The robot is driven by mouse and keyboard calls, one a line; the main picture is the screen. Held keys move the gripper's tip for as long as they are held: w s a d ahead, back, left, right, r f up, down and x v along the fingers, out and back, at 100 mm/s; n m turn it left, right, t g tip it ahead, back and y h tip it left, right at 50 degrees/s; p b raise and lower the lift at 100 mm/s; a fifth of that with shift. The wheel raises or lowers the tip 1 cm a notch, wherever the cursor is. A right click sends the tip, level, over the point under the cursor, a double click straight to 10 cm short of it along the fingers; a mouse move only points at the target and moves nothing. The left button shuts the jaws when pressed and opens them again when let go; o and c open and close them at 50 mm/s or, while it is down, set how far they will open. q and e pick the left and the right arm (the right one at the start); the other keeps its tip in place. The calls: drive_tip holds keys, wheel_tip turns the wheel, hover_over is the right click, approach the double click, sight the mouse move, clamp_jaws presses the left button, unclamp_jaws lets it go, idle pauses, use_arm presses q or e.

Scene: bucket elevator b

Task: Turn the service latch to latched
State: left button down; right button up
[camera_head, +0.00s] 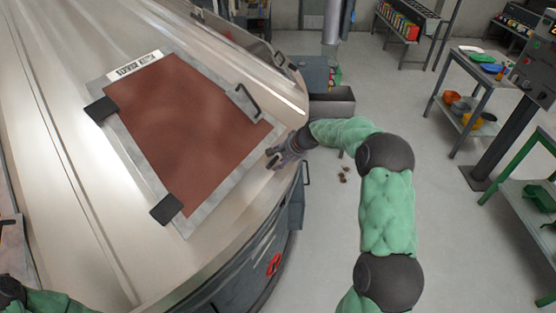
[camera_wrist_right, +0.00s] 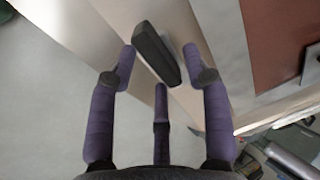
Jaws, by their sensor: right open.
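My right gripper (camera_head: 278,156) is at the right edge of the big metal housing, beside the lower right corner of the brown-red hatch panel (camera_head: 185,125). In the right wrist view, the gripper (camera_wrist_right: 159,65) is open, with its purple fingers spread around a dark bar-shaped handle (camera_wrist_right: 155,52). The handle looks like the service latch and stands on the pale housing. The fingers do not visibly close on it; whether any finger touches it I cannot tell. In the head view the handle is mostly hidden by the gripper.
A grab handle (camera_head: 248,102) and two dark hinges (camera_head: 101,109) are on the hatch panel. A red round knob (camera_head: 274,264) is low on the housing's side. An open grey bin (camera_head: 333,106) stands behind my right arm. Clear floor (camera_head: 440,215) lies to the right.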

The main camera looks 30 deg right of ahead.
clamp_jaws()
